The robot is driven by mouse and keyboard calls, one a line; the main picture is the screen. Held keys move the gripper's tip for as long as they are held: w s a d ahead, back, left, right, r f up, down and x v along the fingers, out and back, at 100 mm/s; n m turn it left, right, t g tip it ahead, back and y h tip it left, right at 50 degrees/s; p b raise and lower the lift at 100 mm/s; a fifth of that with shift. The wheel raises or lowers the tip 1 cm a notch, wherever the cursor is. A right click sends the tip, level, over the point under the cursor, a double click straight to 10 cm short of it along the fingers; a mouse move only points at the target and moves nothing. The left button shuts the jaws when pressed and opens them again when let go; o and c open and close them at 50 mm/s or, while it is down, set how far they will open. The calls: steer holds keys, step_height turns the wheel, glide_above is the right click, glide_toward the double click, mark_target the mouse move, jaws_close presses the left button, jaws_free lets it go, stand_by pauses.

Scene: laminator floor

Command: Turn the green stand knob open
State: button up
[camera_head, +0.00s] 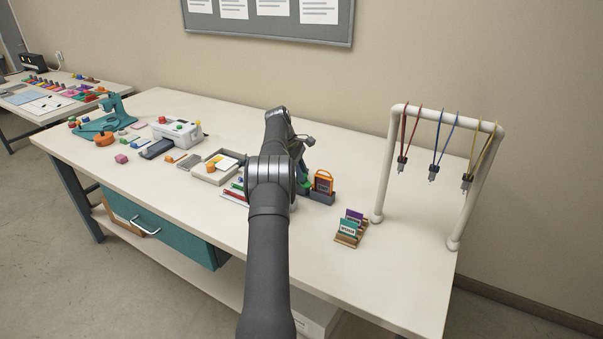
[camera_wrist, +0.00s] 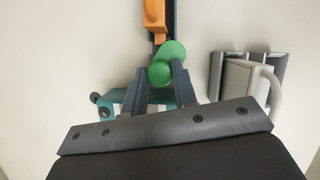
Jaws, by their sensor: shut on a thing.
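In the wrist view the green stand knob (camera_wrist: 160,73) shows as two overlapping rounded green parts. My gripper (camera_wrist: 161,80) has its two dark fingers on either side of the knob's nearer part, shut on it. Teal parts of the stand (camera_wrist: 112,97) with dark round ends show to the left of the fingers. An orange piece (camera_wrist: 154,14) lies on a dark strip beyond the knob. In the head view my arm hides the gripper and most of the stand; a bit of green (camera_head: 305,185) shows just right of the arm. I cannot tell how far the knob is turned.
A dark holder with an orange tag (camera_head: 323,181) stands close right of my arm. A card holder (camera_head: 346,240) and a white frame (camera_head: 384,165) with hanging cables are further right. A tray (camera_head: 206,176), a white machine (camera_head: 178,134) and a teal press (camera_head: 113,108) are left. The front right tabletop is clear.

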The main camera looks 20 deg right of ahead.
steer(key=shift+m+y, duration=0.3)
steer(key=shift+m, duration=0.8)
steer(key=shift+g, duration=0.3)
steer(key=o, duration=1)
